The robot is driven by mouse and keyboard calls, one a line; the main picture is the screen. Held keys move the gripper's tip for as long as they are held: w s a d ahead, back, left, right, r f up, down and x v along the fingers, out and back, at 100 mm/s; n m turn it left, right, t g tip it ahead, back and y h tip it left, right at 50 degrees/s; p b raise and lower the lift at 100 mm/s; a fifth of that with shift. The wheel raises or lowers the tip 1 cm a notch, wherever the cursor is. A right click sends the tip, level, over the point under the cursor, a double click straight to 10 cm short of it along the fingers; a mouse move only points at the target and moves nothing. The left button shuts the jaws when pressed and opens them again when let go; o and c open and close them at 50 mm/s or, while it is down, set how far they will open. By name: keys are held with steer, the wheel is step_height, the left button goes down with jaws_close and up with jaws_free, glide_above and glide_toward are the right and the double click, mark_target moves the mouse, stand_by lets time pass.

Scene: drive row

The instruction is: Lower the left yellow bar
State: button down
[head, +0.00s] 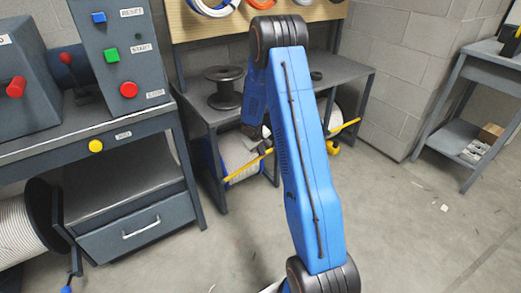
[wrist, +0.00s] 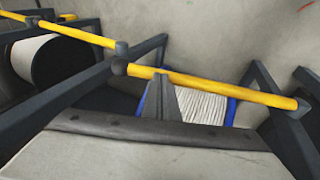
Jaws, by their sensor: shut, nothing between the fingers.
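The left yellow bar (head: 248,165) crosses in front of a white-wound spool with blue rims (head: 238,152) under the bench. In the wrist view this bar (wrist: 215,86) runs across the right half, from a dark grey joint to a grey tip. A second yellow bar (head: 345,127) lies to its right in the head view; it also shows at upper left in the wrist view (wrist: 70,31). My gripper (wrist: 163,80) is shut and empty, its tips at the left bar's edge near the joint. I cannot tell whether they touch.
The bench (head: 205,112) above the bars carries a black empty spool (head: 225,88). At left stand a control box with buttons (head: 120,50) and a drawer cabinet (head: 137,230). A side table (head: 470,130) stands at right. The floor (head: 400,230) at right is mostly clear.

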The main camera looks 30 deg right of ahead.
steer(key=x, duration=0.2)
steer(key=s+x, duration=0.1)
steer(key=x, duration=0.2)
steer(key=shift+f, duration=1.05)
steer(key=shift+s, duration=0.1)
step_height(320, 180, up, 14)
steer(key=s, duration=0.2)
steer(key=shift+s, duration=0.2)
